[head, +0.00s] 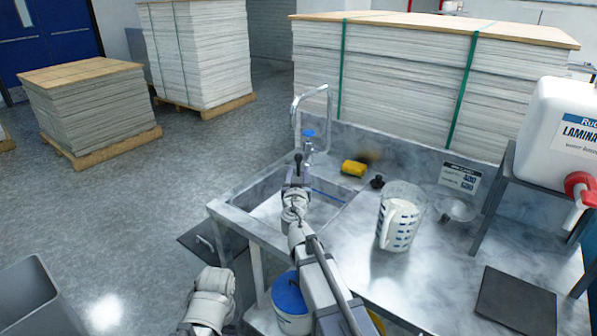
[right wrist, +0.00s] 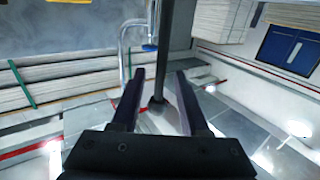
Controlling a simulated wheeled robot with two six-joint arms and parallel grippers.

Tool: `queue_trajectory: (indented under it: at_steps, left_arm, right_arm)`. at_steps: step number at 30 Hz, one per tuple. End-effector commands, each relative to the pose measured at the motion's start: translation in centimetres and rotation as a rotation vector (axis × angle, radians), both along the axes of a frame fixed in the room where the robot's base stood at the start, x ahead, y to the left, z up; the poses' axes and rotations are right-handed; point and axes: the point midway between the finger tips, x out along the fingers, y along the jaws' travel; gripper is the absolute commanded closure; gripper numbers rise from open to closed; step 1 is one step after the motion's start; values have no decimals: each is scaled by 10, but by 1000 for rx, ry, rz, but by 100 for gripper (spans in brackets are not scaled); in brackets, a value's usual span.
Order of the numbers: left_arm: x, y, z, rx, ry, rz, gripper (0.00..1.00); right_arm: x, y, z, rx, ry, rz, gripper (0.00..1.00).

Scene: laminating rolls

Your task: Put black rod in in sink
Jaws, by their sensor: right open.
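The black rod (right wrist: 175,50) runs from the top edge of the right wrist view down between my fingers, narrowing toward its far end. My right gripper (right wrist: 155,92) is open, with one finger on each side of the rod; whether either touches it I cannot tell. In the head view my right gripper (head: 298,160) is over the sink (head: 345,205), below the tap. There the rod cannot be told apart from the dark gripper. Whether its far end rests on the sink bottom is unclear. My left gripper is not in view.
A curved tap (head: 296,110) stands behind the sink. A yellow sponge (head: 354,168), a measuring jug (head: 398,215) and a small clear dish (head: 459,209) are on the counter to the right. A white canister (head: 557,110) stands on a rack. A blue-lidded bucket (head: 290,300) is below.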

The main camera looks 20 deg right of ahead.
Motion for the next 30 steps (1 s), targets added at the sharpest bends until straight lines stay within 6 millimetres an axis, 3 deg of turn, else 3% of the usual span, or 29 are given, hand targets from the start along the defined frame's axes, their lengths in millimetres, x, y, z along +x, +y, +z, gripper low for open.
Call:
queue_trajectory:
  at_steps: [9, 15, 30]
  left_arm:
    - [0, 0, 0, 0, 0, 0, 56]
    - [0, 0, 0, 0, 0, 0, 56]
    - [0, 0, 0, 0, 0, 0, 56]
  right_arm:
    - [-66, 21, 0, 0, 0, 3, 55]
    - [-94, 31, 0, 0, 0, 2, 55]
    - [-98, 33, 0, 0, 0, 1, 55]
